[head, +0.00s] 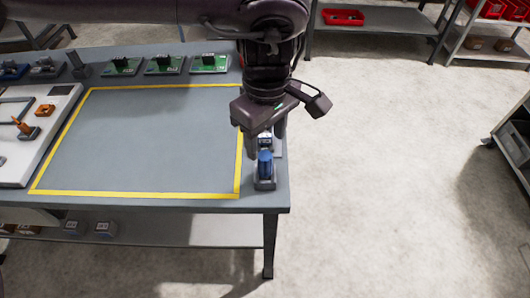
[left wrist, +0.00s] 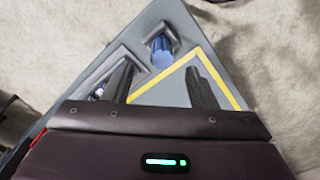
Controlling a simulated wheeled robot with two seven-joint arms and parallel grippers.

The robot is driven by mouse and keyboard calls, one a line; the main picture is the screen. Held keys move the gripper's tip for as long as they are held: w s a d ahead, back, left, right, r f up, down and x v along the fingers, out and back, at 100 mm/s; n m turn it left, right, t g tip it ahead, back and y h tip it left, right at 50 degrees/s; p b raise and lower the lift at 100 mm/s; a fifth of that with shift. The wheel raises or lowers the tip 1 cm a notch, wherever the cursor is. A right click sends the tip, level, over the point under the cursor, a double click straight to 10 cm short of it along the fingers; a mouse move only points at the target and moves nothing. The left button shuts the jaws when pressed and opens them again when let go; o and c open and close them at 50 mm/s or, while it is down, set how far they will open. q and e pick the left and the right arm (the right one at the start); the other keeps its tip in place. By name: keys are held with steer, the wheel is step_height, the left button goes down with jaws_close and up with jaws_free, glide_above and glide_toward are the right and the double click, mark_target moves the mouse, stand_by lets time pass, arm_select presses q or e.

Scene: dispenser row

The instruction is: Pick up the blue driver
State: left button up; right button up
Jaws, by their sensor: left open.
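The blue driver (head: 265,163) stands upright in a small grey holder (head: 265,184) near the table's front right corner. In the left wrist view the blue driver (left wrist: 162,54) shows beyond the fingertips, between their lines. My left gripper (head: 265,147) is over the table's right edge, pointing down, just behind the driver. In the left wrist view its two fingers (left wrist: 160,75) are spread apart with nothing between them. I cannot tell its exact height above the driver. My right gripper is not in view.
A blue-and-white item (head: 265,139) sits behind the driver, partly hidden by my gripper. A yellow outline (head: 140,193) frames a clear area on the grey table. Green boards (head: 164,65) stand along the back. A white tray (head: 50,125) with orange pieces lies left.

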mark_target(264, 155)
arm_select(q)
steer(key=f, duration=0.2)
steer(key=f+p, duration=0.1)
steer(key=shift+s+a+f, duration=0.1)
steer(key=shift+s, duration=0.2)
steer(key=f, duration=0.2)
steer(key=shift+w+a+f, duration=0.1)
steer(key=shift+w+f, duration=0.15)
steer(key=shift+f, duration=0.45)
steer(key=c, duration=1.1)
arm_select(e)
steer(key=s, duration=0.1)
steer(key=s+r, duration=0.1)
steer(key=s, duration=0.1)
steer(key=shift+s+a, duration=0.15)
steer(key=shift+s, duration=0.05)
arm_select(q)
steer(key=shift+r, duration=0.1)
